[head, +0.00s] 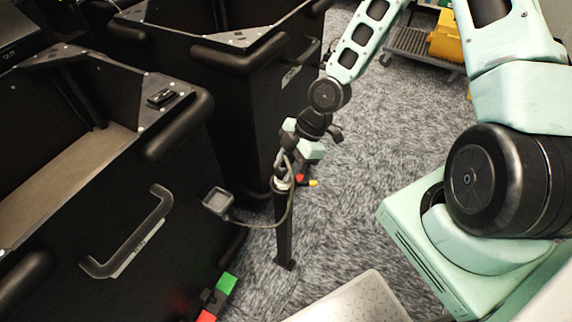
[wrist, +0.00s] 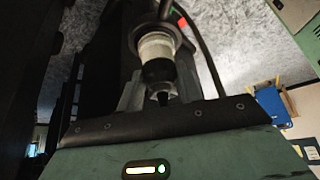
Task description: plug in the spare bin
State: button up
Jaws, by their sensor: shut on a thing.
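My gripper (head: 284,181) points down over the top of a thin black post (head: 284,235) and is shut on a pale and dark cylindrical plug. The plug (wrist: 157,50) shows between my fingers in the wrist view, with a dark collar around its far end. A grey cable (head: 291,205) loops from beside my gripper down to a small grey box (head: 217,201) on the side of the near black bin (head: 190,240). Whether the plug touches the post top is hard to tell. No open socket is clearly visible.
The near bin has a handle (head: 132,236) and padded corners. A second black bin (head: 235,95) stands behind it. Green and red blocks (head: 226,284) are low at the near bin's edge. A cart with a yellow container (head: 447,38) stands far back. Grey carpet (head: 365,170) is open to the right.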

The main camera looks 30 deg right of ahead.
jog(key=shift+f, duration=0.2)
jog(key=o, duration=1.1)
jog(key=shift+o, duration=0.2)
jog(key=p+v, duration=0.5)
jog(key=v, duration=1.2)
jog(key=shift+r, duration=0.2)
